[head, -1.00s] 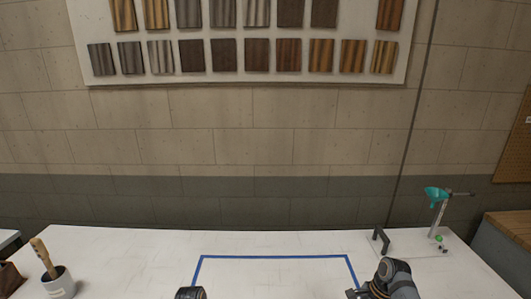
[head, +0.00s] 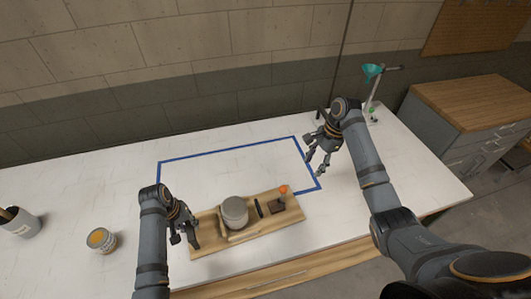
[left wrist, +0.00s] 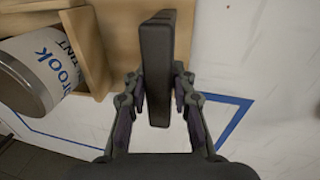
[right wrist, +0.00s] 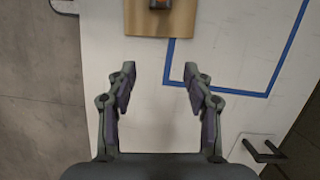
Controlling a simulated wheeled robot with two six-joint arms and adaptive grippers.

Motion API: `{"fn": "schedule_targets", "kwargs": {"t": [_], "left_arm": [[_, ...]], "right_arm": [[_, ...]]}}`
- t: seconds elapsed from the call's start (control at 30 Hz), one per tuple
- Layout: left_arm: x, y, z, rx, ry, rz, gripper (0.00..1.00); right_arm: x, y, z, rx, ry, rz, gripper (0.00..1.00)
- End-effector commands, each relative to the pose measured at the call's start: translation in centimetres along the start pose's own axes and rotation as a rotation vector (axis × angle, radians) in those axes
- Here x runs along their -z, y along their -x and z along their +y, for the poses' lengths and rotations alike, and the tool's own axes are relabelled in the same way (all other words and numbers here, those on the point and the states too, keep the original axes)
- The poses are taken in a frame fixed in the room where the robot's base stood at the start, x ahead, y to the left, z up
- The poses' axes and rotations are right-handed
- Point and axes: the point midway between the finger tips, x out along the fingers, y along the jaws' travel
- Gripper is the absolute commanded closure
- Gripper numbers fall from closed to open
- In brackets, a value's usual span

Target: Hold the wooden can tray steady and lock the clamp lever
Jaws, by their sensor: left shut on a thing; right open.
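The wooden can tray (head: 212,243) lies at the table's front edge, with a light-coloured can (head: 234,212) lying on it. In the left wrist view the can (left wrist: 38,78) shows blue lettering beside a wooden wall. An orange knob (head: 282,189), seemingly on the clamp lever, stands at the tray's right end by dark clamp parts (head: 277,205). My left gripper (head: 188,237) is at the tray's left end, shut on a dark handle (left wrist: 157,65). My right gripper (head: 316,165) is open and empty, beyond the right end; it also shows in the right wrist view (right wrist: 160,75).
Blue tape (head: 225,147) outlines a clear rectangle behind the tray. An open tin (head: 102,241) and a brush cup (head: 18,222) stand at left. A teal funnel stand (head: 372,85) is at the back right, near a black handle (right wrist: 264,152). A cabinet (head: 470,105) stands right.

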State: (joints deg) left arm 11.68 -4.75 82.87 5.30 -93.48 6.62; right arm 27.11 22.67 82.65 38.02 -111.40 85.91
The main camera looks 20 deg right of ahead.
Motion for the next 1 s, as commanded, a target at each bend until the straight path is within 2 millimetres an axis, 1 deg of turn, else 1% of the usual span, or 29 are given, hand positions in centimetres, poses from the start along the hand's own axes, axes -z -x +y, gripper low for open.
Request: {"fn": "schedule_targets", "kwargs": {"t": [0.03,0.07,0.1,0.2,0.3,0.33,0.4,0.53,0.67,0.77,1.0], "left_arm": [[0.1,0.1,0.1,-0.002,0.000,0.002,1.00],[0.1,0.1,0.1,-0.002,0.000,0.002,1.00],[0.1,0.1,0.1,-0.002,0.000,0.002,1.00],[0.1,0.1,0.1,-0.002,0.000,0.002,1.00],[0.1,0.1,0.1,-0.002,0.000,0.002,1.00],[0.1,0.1,0.1,-0.002,0.000,0.002,1.00],[0.1,0.1,0.1,-0.002,-0.001,0.002,1.00],[0.1,0.1,0.1,-0.002,-0.001,0.002,1.00],[0.1,0.1,0.1,-0.002,-0.001,0.002,1.00],[0.1,0.1,0.1,-0.002,-0.001,0.002,1.00],[0.1,0.1,0.1,-0.002,-0.001,0.002,1.00]], "right_arm": [[-1.7,-0.9,0.1,0.007,0.038,0.019,0.48],[-2.7,-1.3,0.1,0.017,0.064,0.040,0.48],[-4.2,-1.8,0.2,0.032,0.099,0.072,0.48],[-7.3,-2.2,0.7,0.082,0.162,0.148,0.48],[-9.3,-1.8,1.3,0.128,0.185,0.204,0.48],[-9.7,-1.7,1.5,0.138,0.188,0.216,0.48],[-10.2,-1.4,1.8,0.154,0.188,0.238,0.48],[-10.4,-1.1,2.0,0.162,0.187,0.252,0.48],[-10.2,-1.9,1.9,0.159,0.186,0.252,0.48],[-9.8,-3.5,1.6,0.157,0.186,0.251,0.48],[-8.5,-8.8,0.6,0.157,0.186,0.251,0.48]]}}
